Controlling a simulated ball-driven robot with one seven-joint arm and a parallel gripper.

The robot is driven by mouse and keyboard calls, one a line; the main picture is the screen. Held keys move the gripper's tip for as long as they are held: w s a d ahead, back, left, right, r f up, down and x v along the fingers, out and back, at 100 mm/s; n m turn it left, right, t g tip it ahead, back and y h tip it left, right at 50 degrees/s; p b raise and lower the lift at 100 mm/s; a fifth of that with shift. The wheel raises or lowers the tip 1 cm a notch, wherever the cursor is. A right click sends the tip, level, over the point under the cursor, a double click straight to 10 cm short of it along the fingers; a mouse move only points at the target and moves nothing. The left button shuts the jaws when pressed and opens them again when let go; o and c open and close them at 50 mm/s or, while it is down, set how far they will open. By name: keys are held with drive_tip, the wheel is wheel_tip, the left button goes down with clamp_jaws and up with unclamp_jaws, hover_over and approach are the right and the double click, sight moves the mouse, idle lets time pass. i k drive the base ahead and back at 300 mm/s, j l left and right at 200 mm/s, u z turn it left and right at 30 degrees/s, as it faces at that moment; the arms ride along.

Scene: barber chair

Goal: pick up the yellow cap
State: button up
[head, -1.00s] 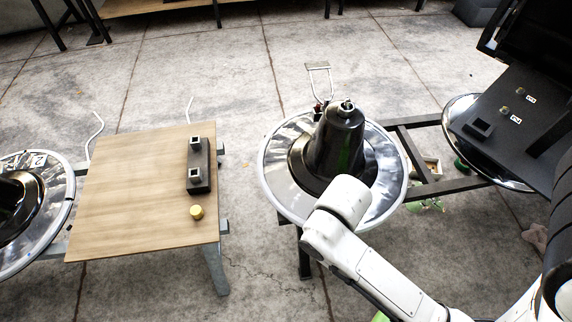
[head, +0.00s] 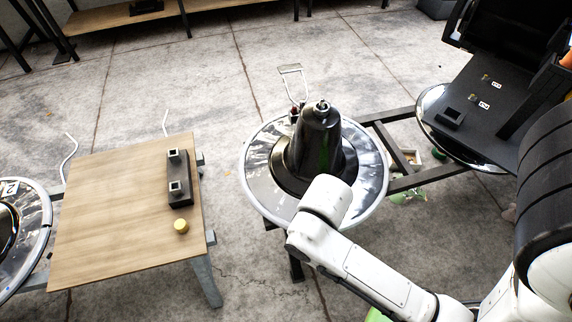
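The yellow cap (head: 181,226) is a small round piece on the wooden table (head: 110,215), near its right edge towards the front. It stands just in front of a dark block with two square sockets (head: 178,180). My white arm reaches in from the lower right, with its bent joint in front of the round shiny dish. My gripper does not show in the head view, so I cannot see its fingers. The arm parts that show are well to the right of the cap.
A shiny round dish with a black cone (head: 318,145) stands right of the table, between it and my arm. Another dish (head: 25,225) adjoins the table's left side. A dark panel (head: 490,105) is at the upper right. Open concrete floor lies behind the table.

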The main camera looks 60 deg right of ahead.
sight(181, 225)
drive_tip(key=i+l+u, duration=0.3)
drive_tip(key=i+l, duration=0.4)
drive_tip(key=i, duration=0.05)
